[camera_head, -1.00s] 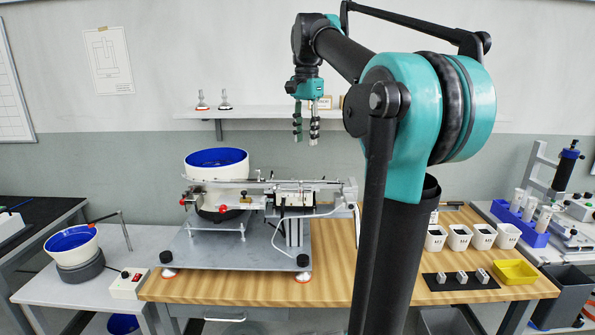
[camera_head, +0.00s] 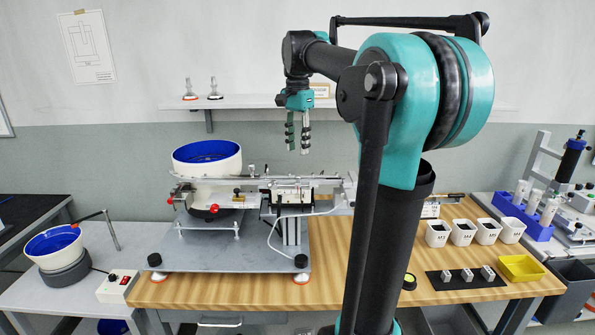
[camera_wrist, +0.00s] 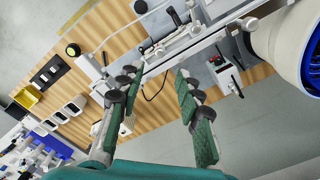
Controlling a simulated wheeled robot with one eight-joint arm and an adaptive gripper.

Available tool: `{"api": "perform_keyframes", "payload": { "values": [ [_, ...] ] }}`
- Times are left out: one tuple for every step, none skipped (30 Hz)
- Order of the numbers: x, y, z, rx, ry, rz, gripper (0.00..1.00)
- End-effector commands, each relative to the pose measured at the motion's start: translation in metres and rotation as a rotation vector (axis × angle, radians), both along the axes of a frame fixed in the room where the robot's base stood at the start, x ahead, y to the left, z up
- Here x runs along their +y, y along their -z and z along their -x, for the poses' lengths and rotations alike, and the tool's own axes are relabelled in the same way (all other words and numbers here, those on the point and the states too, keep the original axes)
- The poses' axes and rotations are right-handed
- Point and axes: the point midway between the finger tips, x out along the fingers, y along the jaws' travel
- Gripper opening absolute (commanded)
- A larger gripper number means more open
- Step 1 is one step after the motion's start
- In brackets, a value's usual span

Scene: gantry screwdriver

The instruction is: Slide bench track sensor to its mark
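The bench track (camera_head: 325,180) runs to the right from the blue-and-white bowl feeder (camera_head: 207,160) on a raised grey plate. Small fittings sit along it, including a small brass-and-black block (camera_head: 238,194) and a red knob (camera_head: 214,208). I cannot tell for sure which fitting is the sensor, and its mark is not discernible. In the wrist view a small black block with a red part (camera_wrist: 219,62) sits beside the track (camera_wrist: 195,48). My gripper (camera_head: 298,145) hangs above the track, fingers down, apart from it. In the wrist view its green-padded fingers (camera_wrist: 159,78) are spread and empty.
A wall shelf (camera_head: 240,102) with small stands is behind my gripper. White cups (camera_head: 462,231), a yellow tray (camera_head: 521,268) and a black mat (camera_head: 440,281) stand on the wooden bench at right. Another bowl feeder (camera_head: 58,247) stands at left. Bare wood (camera_head: 340,240) lies right of the grey plate.

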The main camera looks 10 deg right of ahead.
Motion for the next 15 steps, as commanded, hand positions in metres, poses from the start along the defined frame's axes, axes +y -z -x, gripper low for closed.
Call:
{"api": "perform_keyframes", "payload": {
  "values": [
    [0.000, 0.011, 0.000, 0.000, 0.000, 0.000, 0.35],
    [0.000, 0.017, 0.000, 0.000, 0.000, 0.000, 0.35],
    [0.000, 0.025, 0.000, 0.000, 0.000, 0.000, 0.35],
    [0.000, 0.031, 0.000, 0.000, 0.000, 0.000, 0.35],
    [0.000, 0.036, 0.000, 0.000, 0.000, 0.000, 0.35],
    [0.000, 0.044, 0.000, 0.000, 0.000, 0.000, 0.35],
    [0.000, 0.049, 0.000, 0.000, 0.000, 0.000, 0.35],
    [0.000, 0.054, 0.000, 0.000, 0.000, 0.000, 0.35],
    [0.000, 0.060, 0.000, 0.000, 0.000, 0.000, 0.35],
    [0.000, 0.064, 0.000, 0.000, 0.000, 0.000, 0.35],
    [0.000, 0.068, 0.000, 0.000, 0.000, 0.000, 0.35],
    [0.000, 0.073, 0.000, 0.000, 0.000, 0.000, 0.35],
    [0.000, 0.076, 0.000, 0.000, 0.000, 0.000, 0.35],
    [0.000, 0.078, 0.000, 0.000, 0.000, 0.000, 0.35],
    [0.000, 0.081, 0.000, 0.000, 0.000, 0.000, 0.35]
  ]
}}
